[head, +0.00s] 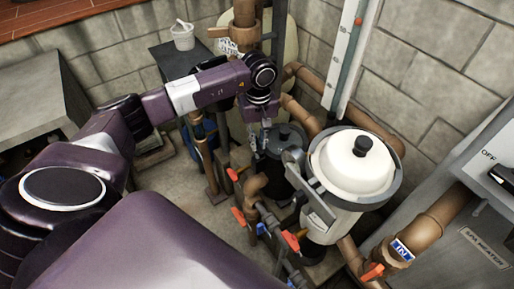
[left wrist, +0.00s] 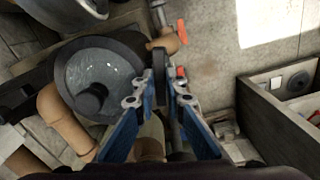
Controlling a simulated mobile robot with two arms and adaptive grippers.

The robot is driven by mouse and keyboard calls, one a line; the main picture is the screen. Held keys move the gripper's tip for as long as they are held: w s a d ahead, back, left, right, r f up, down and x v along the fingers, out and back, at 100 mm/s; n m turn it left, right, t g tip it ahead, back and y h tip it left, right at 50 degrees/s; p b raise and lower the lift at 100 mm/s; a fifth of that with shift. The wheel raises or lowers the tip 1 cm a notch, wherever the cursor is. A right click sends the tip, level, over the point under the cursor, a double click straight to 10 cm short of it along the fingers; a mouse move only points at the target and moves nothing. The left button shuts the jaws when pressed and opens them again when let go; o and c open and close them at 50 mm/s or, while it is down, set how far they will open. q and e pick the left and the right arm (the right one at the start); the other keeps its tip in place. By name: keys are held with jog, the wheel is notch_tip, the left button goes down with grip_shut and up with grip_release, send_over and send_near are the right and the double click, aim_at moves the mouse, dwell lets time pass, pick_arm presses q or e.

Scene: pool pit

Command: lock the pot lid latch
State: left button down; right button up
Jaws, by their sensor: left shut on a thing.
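A dark pot with a dark grey round lid (head: 285,137) and a black knob stands on the floor among the pipes. The lid fills the left part of the left wrist view (left wrist: 93,72). A narrow dark upright piece, which looks like the pot's latch (left wrist: 159,70), is at the lid's right edge. My left gripper (head: 262,122) is beside this pot and shut on that piece, between its blue fingers. The exact contact is partly hidden. A larger grey pot with a white lid (head: 345,170) stands in front, with a grey latch lever (head: 318,205) on its left side. My right gripper is not in view.
Brown pipes (head: 300,118) and red-handled valves (head: 291,241) crowd around both pots. A grey heater box (head: 484,243) is at the right. A white bucket (head: 182,36) stands on a dark stand at the back. Some floor is bare left of the valves.

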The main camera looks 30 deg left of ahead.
pick_arm(q)
jog(key=m+b, duration=0.1)
jog(key=m, duration=0.2)
jog(key=m+b, duration=0.1)
jog(key=shift+f+b, duration=0.25)
jog(key=shift+b, duration=0.05)
jog(key=m+b, duration=0.2)
jog(key=m, duration=0.2)
jog(key=m+b, duration=0.2)
jog(key=m, duration=0.2)
jog(key=shift+r, duration=0.1)
jog(key=m+b, duration=0.1)
jog(key=m, duration=0.2)
jog(key=shift+r, duration=0.1)
jog(key=shift+m, duration=0.3)
jog(key=c, duration=1.9)
grip_release()
jog(key=shift+r, duration=0.1)
